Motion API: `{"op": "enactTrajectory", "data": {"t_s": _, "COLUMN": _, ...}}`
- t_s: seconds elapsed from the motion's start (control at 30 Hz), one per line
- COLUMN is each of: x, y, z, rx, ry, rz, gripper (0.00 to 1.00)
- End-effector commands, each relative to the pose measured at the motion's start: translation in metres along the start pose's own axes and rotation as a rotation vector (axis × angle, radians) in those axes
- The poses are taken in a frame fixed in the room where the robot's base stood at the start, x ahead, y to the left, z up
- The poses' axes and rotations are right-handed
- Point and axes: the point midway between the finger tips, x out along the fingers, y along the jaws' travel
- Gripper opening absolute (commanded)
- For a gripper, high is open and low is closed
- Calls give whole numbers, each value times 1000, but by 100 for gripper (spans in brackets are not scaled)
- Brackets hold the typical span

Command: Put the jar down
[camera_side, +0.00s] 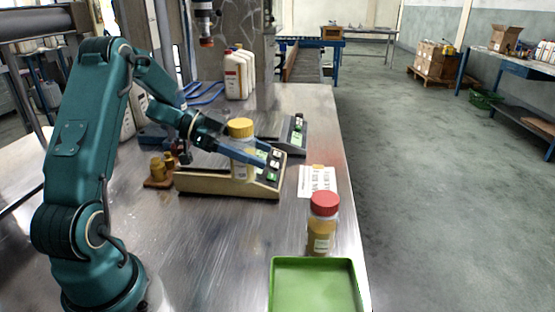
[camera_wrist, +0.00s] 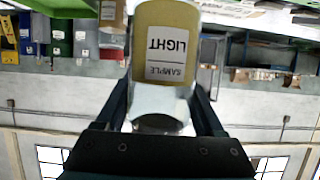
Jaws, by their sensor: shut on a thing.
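A clear jar with a yellow lid (camera_side: 241,128) is upright between the fingers of my gripper (camera_side: 262,157), which is shut on it. In the wrist view the jar (camera_wrist: 166,50) fills the space between the fingers (camera_wrist: 165,105). Its white label reads "SAMPLE LIGHT" and appears upside down there. In the side view the jar is at the beige scale (camera_side: 225,186). I cannot tell whether its base touches the scale's plate, because my fingers and arm cover part of it.
A red-lidded jar (camera_side: 322,225) stands behind a green tray (camera_side: 313,262) at the table's right front. A second scale (camera_side: 297,135) stands behind. Small brass weights (camera_side: 157,168) are on the left. White bottles (camera_side: 237,75) stand at the back.

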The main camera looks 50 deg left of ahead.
Motion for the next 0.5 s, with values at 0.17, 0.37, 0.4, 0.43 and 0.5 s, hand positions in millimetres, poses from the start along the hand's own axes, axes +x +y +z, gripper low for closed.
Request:
{"op": "enactTrajectory", "data": {"t_s": 0.17, "x": 47, "y": 9, "z": 8, "rx": -4, "ry": -1, "rz": 8, "gripper": 0}}
{"op": "enactTrajectory", "data": {"t_s": 0.37, "x": 82, "y": 13, "z": 13, "rx": -2, "ry": -1, "rz": 2, "gripper": 0}}
{"op": "enactTrajectory", "data": {"t_s": 0.4, "x": 85, "y": 14, "z": 13, "rx": -2, "ry": -1, "rz": 2, "gripper": 0}}
{"op": "enactTrajectory", "data": {"t_s": 0.43, "x": 87, "y": 14, "z": 14, "rx": -2, "ry": -1, "rz": 1, "gripper": 0}}
{"op": "enactTrajectory", "data": {"t_s": 0.5, "x": 90, "y": 14, "z": 15, "rx": -2, "ry": -1, "rz": -2, "gripper": 0}}
